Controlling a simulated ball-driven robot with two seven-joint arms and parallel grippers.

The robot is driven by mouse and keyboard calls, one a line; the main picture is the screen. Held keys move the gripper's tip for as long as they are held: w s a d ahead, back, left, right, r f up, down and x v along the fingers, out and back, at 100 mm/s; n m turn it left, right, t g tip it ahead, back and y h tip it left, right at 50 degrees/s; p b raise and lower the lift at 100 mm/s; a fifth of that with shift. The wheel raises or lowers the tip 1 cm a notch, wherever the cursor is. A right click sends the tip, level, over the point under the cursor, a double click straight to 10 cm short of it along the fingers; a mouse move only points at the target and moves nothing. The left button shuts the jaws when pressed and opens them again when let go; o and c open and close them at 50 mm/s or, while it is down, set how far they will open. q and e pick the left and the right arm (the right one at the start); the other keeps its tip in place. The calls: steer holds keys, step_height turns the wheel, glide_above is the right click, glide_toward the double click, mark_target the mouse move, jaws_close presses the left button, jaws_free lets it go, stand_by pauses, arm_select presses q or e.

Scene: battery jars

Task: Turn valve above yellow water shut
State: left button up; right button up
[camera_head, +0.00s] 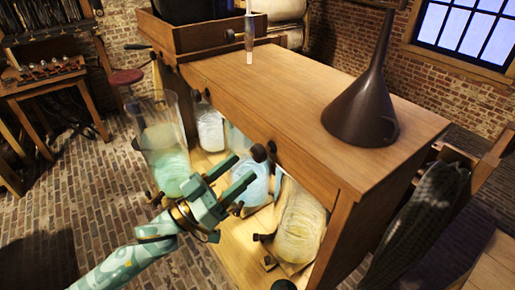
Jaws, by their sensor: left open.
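A jar of pale yellow water (300,226) stands on the lower shelf of the wooden cabinet, at its near end. Dark round knobs that look like valves sit along the cabinet's front top edge, one of them (258,153) above and left of the yellow jar. Which knob belongs to the yellow water I cannot tell for sure. My left gripper (240,180) is open and empty, in front of the pale blue jar (254,184), below that knob and apart from it.
A tall glass vessel with green water (165,165) stands left of my left gripper. A dark funnel (361,112) and a small glass tube (249,42) stand on the cabinet top (270,85). A whitish jar (210,130) is further back on the shelf. Brick floor lies open at left.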

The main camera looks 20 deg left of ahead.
mark_target(254, 157)
arm_select(q)
steer(key=x, duration=0.6)
steer(key=shift+d+p, duration=0.1)
steer(key=shift+p, duration=0.3)
steer(key=c, duration=1)
